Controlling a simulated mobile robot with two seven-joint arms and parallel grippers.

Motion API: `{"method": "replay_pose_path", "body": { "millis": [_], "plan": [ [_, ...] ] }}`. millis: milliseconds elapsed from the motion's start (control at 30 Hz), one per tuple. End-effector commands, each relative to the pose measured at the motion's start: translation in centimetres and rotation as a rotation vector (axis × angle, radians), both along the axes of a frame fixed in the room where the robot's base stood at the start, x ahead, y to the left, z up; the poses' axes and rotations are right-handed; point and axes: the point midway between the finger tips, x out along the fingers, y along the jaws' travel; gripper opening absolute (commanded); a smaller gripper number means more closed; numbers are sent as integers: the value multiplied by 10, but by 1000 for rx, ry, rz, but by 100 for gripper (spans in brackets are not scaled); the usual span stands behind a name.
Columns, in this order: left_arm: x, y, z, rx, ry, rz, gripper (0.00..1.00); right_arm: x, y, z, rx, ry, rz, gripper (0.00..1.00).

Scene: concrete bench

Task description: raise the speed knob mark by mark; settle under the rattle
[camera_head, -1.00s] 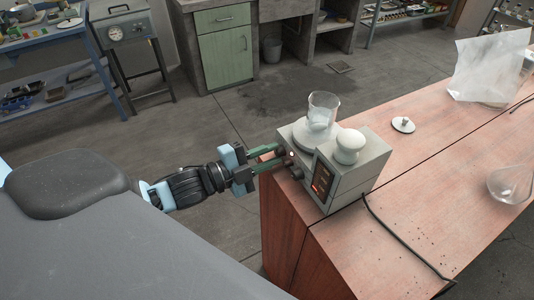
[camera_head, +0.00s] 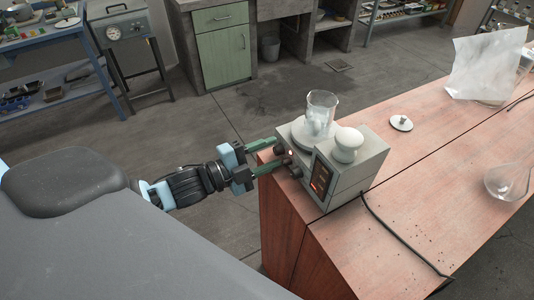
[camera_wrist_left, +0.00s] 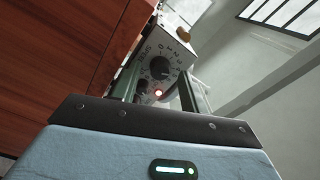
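A grey box-shaped stirrer (camera_head: 362,180) stands at the near left corner of the wooden bench. A glass beaker (camera_head: 321,112) with cloudy contents is upright on its round plate. In the left wrist view the dark speed knob (camera_wrist_left: 160,67) sits inside a ring of marks on the front panel, with a lit red lamp (camera_wrist_left: 158,93) below it. The exact mark it points at is too small to tell. My left gripper (camera_head: 275,154) is open at the panel, its green fingers apart on either side of the knob. Contact is not visible. My right gripper is not in view.
A white rounded piece (camera_head: 348,145) sits on the stirrer. A black cable (camera_head: 396,230) runs over the bench. The middle of the bench is mostly clear.

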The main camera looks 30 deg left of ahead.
Motion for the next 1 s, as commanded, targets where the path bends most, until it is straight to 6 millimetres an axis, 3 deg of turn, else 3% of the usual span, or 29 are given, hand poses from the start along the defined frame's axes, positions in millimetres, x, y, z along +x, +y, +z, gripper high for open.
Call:
{"method": "replay_pose_path", "body": {
  "millis": [267,700,1000],
  "plan": [
    [-6,3,-1,0,2,1,44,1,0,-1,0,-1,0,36],
    [-50,29,-2,0,4,0,44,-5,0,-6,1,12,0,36],
    [-66,39,0,0,0,0,44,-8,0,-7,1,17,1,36]
  ]
}}
